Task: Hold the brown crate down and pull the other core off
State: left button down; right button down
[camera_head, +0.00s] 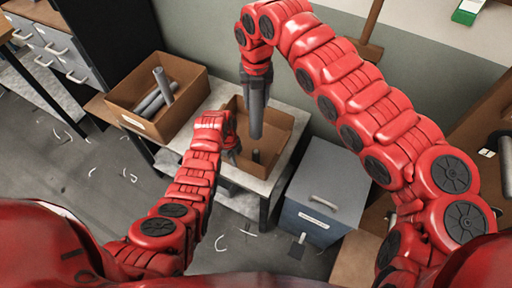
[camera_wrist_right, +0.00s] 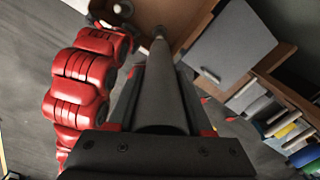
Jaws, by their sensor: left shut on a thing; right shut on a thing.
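The brown crate (camera_head: 285,122) stands open on a light table in the head view. My left gripper (camera_head: 233,152) is shut at its left wall, low by the rim; the exact contact is partly hidden. My right gripper (camera_head: 257,82) points down above the crate, shut on a long dark grey core (camera_head: 256,117). The core hangs upright over the crate. A short grey stub (camera_head: 256,156) stands on the crate floor below it, apart from it in the head view. In the right wrist view the core (camera_wrist_right: 160,95) runs lengthwise between the fingers toward the crate (camera_wrist_right: 185,18).
A second brown crate (camera_head: 190,82) at the left holds several grey cores (camera_head: 160,90). A grey cabinet (camera_head: 325,185) with a handle stands right of the table (camera_head: 225,180). White scraps lie on the floor. A wall is close behind.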

dwell(0.3)
pick_arm(q)
jog(key=c, duration=0.9)
grip_release()
jog(key=shift+c, duration=0.2)
jog(key=shift+r, duration=0.1)
jog(key=shift+w+a+r, duration=0.1)
jog(key=shift+a+r, duration=0.1)
jog(key=shift+r, duration=1.65)
jog(key=shift+w+a+r, duration=0.1)
jog(key=shift+a+r, duration=0.1)
jog(key=shift+r, duration=1.6)
